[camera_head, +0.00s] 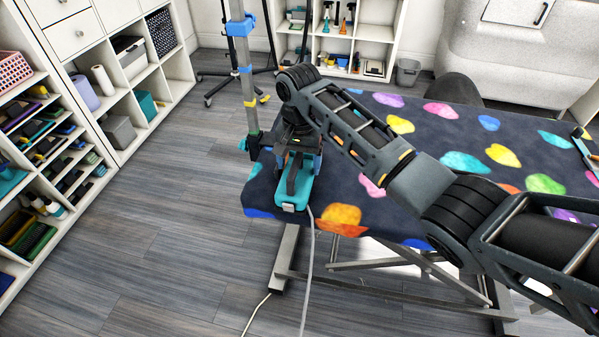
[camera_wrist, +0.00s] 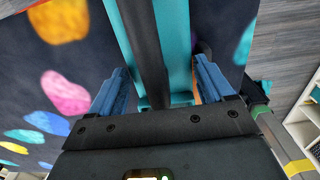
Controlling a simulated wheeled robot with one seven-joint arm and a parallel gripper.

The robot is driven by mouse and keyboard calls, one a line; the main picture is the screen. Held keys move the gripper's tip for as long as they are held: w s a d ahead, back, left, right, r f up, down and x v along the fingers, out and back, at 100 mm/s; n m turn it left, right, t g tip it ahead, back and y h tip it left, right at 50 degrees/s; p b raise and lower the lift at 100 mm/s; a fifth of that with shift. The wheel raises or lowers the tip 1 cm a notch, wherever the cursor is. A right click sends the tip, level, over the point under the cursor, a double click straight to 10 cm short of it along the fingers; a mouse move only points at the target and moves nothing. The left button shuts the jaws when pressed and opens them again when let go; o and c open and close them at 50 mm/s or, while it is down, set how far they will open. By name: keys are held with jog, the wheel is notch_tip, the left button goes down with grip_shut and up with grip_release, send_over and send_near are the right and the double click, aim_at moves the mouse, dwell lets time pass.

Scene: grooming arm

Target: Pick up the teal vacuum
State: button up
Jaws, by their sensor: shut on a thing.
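The teal vacuum (camera_head: 292,193) is at the left end of the dark grooming table, with a black handle along its top. A pale cord hangs from its near end toward the floor. My gripper (camera_head: 301,158) reaches down over the vacuum and is shut on it. In the wrist view, the vacuum's teal body (camera_wrist: 179,45) and black handle lie between my gripper's blue fingers (camera_wrist: 163,88). My wrist hides the vacuum's far end in the head view. I cannot tell whether the vacuum touches the tabletop.
The grooming table (camera_head: 385,207) has a colourful paw-print cover. A grey post (camera_head: 244,75) with blue and yellow clamps stands close beside my gripper. White shelves (camera_head: 125,75) line the left wall. The floor at the left is clear, apart from the cord.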

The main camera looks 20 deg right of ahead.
jog(key=c, duration=0.9)
jog(key=shift+r, duration=0.1)
jog(key=shift+r, duration=0.1)
jog(key=shift+r, duration=0.3)
notch_tip(320, 180, up, 3)
jog(key=shift+d+r, duration=0.15)
jog(key=shift+r, duration=0.05)
jog(key=shift+s+d+r+p, duration=0.45)
jog(key=shift+d+r, duration=0.7)
jog(key=shift+d, duration=0.7)
jog(key=shift+s+d+r+p, duration=0.2)
jog(key=shift+s+d+r, duration=0.45)
jog(key=shift+d+r, duration=0.8)
jog(key=shift+s+d+r+p, duration=0.35)
jog(key=shift+s+d+r, duration=0.35)
jog(key=shift+d, duration=1.5)
jog(key=shift+w, duration=0.15)
